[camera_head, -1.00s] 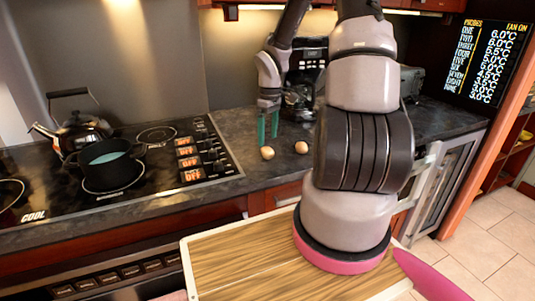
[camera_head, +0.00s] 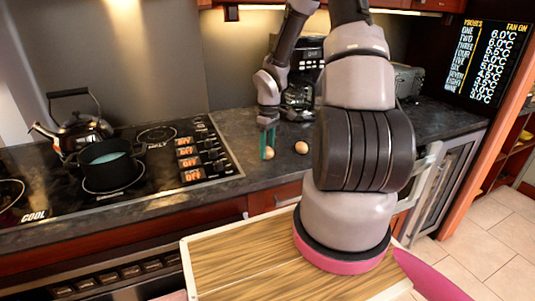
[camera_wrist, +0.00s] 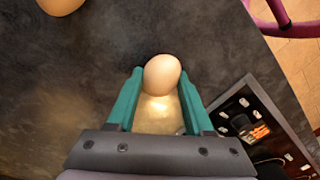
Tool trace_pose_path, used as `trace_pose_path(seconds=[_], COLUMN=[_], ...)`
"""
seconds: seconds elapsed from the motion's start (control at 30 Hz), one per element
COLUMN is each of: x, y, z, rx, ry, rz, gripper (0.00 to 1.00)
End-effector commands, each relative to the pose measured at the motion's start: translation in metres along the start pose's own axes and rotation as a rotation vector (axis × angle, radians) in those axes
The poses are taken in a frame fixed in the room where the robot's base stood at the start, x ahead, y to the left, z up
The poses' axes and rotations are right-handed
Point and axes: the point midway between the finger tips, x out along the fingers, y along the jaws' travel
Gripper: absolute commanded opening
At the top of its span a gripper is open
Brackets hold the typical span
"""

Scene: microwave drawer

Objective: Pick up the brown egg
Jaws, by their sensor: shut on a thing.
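A light brown egg sits between the green fingers of my gripper (camera_head: 268,142) on the dark counter (camera_head: 235,125), right of the stove. In the wrist view, the egg (camera_wrist: 162,72) is held at the fingertips, with one finger on each side. My gripper is shut on it. In the head view, this egg (camera_head: 268,154) shows just below the fingertips, at or very near the counter surface. A second brownish egg (camera_head: 301,147) lies on the counter to its right, and part of it shows at the top left of the wrist view (camera_wrist: 60,4).
The stove (camera_head: 120,195) with a dark pot (camera_head: 108,165) and a kettle (camera_head: 82,132) is on the left. A coffee maker (camera_head: 303,85) stands behind the eggs, and a toaster (camera_head: 407,80) is farther right.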

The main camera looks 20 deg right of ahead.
Motion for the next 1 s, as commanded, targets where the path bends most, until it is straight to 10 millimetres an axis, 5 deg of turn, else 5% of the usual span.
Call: trace_pose_path(seconds=[0.27,0.7,1.0], x=[-0.009,-0.088,-0.108], y=[0.0,-0.006,-0.03], z=[0.0,0.0,-0.021], rx=[0.0,0.002,-0.006], ry=[0.002,0.002,0.001], rz=[0.003,0.003,0.001], gripper=[0.33,0.33,0.33])
